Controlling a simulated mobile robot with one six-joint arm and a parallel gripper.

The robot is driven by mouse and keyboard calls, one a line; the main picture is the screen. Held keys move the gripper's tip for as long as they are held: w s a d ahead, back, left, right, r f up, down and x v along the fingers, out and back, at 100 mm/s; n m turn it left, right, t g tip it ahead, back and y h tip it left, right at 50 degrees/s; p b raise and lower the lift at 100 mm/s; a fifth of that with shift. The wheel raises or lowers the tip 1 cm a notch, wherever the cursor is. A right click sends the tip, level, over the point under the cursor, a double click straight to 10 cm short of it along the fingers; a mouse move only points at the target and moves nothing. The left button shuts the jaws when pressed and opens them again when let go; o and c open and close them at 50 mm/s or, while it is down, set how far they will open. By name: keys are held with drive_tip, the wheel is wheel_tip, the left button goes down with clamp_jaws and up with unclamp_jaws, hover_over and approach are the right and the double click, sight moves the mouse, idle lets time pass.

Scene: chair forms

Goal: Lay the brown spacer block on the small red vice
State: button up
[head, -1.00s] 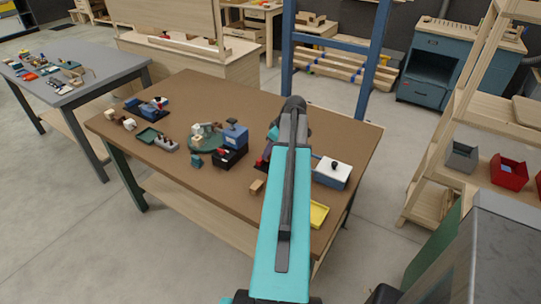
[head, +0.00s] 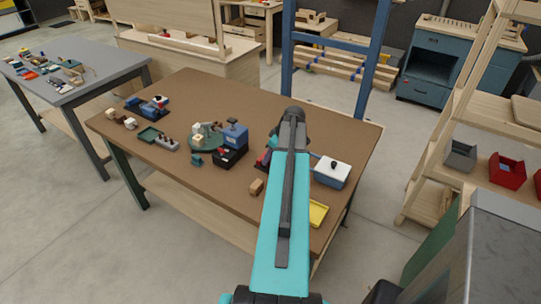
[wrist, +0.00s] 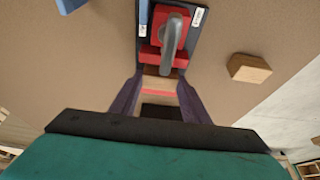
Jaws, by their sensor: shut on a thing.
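The small red vice (wrist: 157,53), with a grey handle, stands on a dark plate in the wrist view, just beyond my fingertips. In the head view my arm hides most of it; a bit of red (head: 263,157) shows beside the arm. My gripper (wrist: 160,84) is shut on the brown spacer block (wrist: 160,82), which shows as a brown strip between the fingers at the vice's near edge. A red strip and a dark area show below it. I cannot tell whether the block touches the vice. My fingers are hidden in the head view.
A loose tan block (wrist: 248,68) lies right of the vice. On the brown table (head: 215,95) stand a white-topped box (head: 332,172), a yellow tray (head: 318,212) and a blue-and-black device (head: 233,140). The table's far part is clear.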

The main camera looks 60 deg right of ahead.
drive_tip(key=shift+f, duration=0.2)
drive_tip(key=o, duration=1.1)
drive_tip(key=shift+r, duration=0.3)
drive_tip(key=shift+b+v, duration=1.75)
drive_tip(key=shift+v, duration=4.15)
